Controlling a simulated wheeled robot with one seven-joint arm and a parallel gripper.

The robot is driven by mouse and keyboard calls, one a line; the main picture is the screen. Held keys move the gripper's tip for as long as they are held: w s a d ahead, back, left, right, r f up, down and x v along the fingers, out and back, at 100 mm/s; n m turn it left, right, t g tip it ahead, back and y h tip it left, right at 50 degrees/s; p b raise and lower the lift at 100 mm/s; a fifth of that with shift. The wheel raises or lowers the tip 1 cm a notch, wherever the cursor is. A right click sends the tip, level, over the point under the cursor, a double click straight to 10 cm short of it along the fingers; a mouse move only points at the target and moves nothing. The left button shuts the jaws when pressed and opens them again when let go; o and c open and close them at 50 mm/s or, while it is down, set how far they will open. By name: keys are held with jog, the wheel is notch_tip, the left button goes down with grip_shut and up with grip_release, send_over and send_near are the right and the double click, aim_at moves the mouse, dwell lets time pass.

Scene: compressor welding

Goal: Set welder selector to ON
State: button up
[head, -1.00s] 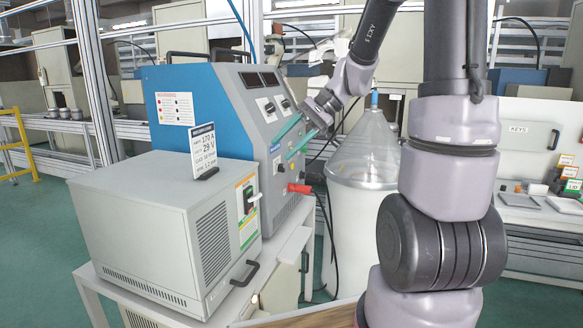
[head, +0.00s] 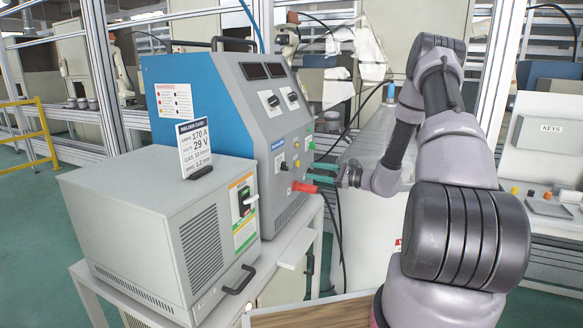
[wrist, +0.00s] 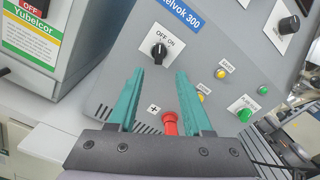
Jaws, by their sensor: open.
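The welder (head: 220,75) is a blue and grey cabinet with a sloped control panel. Its selector (wrist: 159,51) is a black rotary knob on a white plate marked OFF ON; I cannot tell its setting for sure. In the head view the selector (head: 284,166) is small, low on the panel's left side. My gripper (wrist: 158,77) has teal fingers, open and empty. In the wrist view the selector shows between and just beyond the fingertips, apart from them. In the head view my gripper (head: 313,172) is to the right of the selector, in front of the panel.
A red connector (wrist: 170,124) sticks out of the panel near my right finger.

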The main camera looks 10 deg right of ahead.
aim_at(287, 166)
jog(key=x, duration=1)
jog(key=shift+a, duration=0.1)
grip_shut()
